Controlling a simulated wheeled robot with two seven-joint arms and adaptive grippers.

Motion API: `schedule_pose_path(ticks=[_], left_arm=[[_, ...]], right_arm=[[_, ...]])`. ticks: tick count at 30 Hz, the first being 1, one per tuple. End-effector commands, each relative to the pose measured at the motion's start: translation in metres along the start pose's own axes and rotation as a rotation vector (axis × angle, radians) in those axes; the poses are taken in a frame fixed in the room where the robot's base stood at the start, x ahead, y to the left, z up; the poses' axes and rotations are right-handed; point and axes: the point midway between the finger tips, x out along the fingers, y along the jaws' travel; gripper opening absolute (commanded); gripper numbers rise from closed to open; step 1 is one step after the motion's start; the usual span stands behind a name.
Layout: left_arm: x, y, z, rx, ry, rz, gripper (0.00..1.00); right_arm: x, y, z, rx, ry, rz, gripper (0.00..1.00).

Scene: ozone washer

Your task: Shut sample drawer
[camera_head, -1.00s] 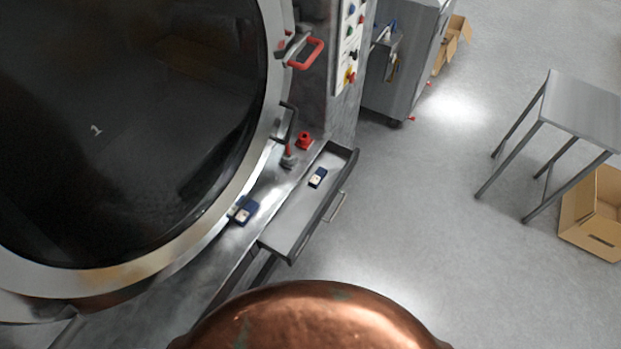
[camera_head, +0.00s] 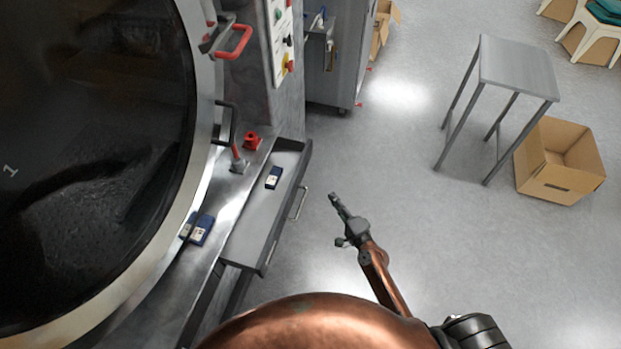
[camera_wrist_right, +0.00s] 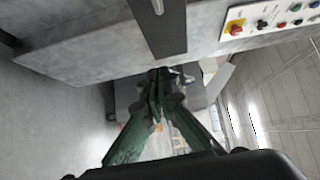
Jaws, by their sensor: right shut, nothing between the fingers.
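The sample drawer (camera_head: 246,226) stands pulled out from the washer's front in the head view, with a small dark blue sample (camera_head: 273,178) lying inside. Its bar handle (camera_head: 298,204) is on the outer front face. My right gripper (camera_head: 334,198) is shut and empty, to the right of the handle and apart from it. In the right wrist view the shut fingers (camera_wrist_right: 157,78) show in the middle, with a dark panel and a pale handle bar (camera_wrist_right: 157,7) at the top. My left gripper is not in view.
The washer's round door (camera_head: 205,170) fills the left side, with another dark blue item (camera_head: 202,229) on the ledge below it. A red knob (camera_head: 252,141) sits behind the drawer. A metal table (camera_head: 518,68) and a cardboard box (camera_head: 560,160) stand right. Floor between is clear.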

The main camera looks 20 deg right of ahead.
Motion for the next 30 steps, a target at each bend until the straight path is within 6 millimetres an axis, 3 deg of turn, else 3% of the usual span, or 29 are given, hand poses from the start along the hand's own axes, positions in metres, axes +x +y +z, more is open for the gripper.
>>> schedule_pose_path(ticks=[3, 8, 14, 19, 30], left_arm=[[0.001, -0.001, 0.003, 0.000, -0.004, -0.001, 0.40], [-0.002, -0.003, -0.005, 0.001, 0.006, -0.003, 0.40], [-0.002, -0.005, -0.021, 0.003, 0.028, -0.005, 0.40], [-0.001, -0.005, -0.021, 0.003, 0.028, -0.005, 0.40], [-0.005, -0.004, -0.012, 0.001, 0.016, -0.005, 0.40]], right_arm=[[0.008, -0.014, 0.001, 0.029, -0.002, -0.028, 0.00], [0.030, -0.016, 0.002, 0.029, -0.003, -0.029, 0.00], [0.072, -0.016, 0.002, 0.027, -0.003, -0.028, 0.00], [0.105, -0.016, 0.002, 0.027, -0.003, -0.026, 0.00], [0.130, -0.017, 0.029, 0.025, -0.002, -0.025, 0.00]])
